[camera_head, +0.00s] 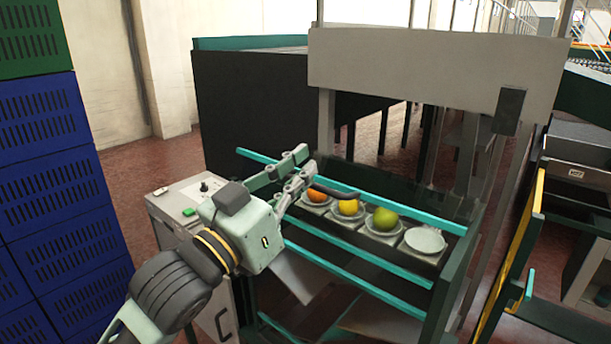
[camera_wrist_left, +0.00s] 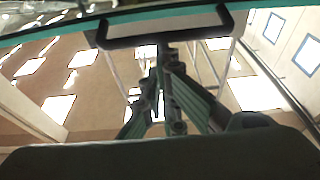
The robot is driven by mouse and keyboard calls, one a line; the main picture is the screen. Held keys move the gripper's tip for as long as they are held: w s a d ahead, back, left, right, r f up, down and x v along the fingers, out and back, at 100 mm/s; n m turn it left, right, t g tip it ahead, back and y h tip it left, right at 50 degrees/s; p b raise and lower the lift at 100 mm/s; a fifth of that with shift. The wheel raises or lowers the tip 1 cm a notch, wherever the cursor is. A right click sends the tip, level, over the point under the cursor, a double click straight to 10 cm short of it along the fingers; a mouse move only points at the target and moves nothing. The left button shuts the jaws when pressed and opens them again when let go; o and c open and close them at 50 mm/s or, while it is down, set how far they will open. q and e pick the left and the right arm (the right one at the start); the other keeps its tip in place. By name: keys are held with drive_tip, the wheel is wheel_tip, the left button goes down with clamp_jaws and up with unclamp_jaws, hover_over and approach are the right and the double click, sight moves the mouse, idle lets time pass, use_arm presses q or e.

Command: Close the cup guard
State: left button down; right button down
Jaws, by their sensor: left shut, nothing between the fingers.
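The cup guard's upper teal rail (camera_head: 400,208) runs slantwise past the row of cups, with a dark handle (camera_head: 338,192) on it. The handle also shows in the left wrist view (camera_wrist_left: 165,38) as a dark bracket below a teal bar (camera_wrist_left: 160,14). My left gripper (camera_head: 307,174) is shut and empty, its tips close to the handle; I cannot tell whether they touch. Its fingers show in the left wrist view (camera_wrist_left: 164,50). The cups hold an orange fruit (camera_head: 317,194), a yellow fruit (camera_head: 348,206) and a green fruit (camera_head: 384,219); the right cup (camera_head: 425,240) is empty. My right gripper is not in view.
A control box (camera_head: 190,197) stands left of the machine, near my left arm. Blue crates (camera_head: 55,180) are stacked at the far left. A pale panel (camera_head: 430,70) spans above the cups. A yellow-edged frame (camera_head: 510,270) stands to the right.

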use_arm(q)
wheel_tip(320, 180, down, 10)
drive_tip(key=s+a+t+h+b, duration=0.1)
drive_tip(key=t+h+b, duration=0.1)
drive_tip(key=b, duration=0.9)
drive_tip(key=shift+s+t+b, duration=0.35)
drive_tip(key=shift+t+b, duration=0.05)
drive_tip(key=shift+f, duration=0.15)
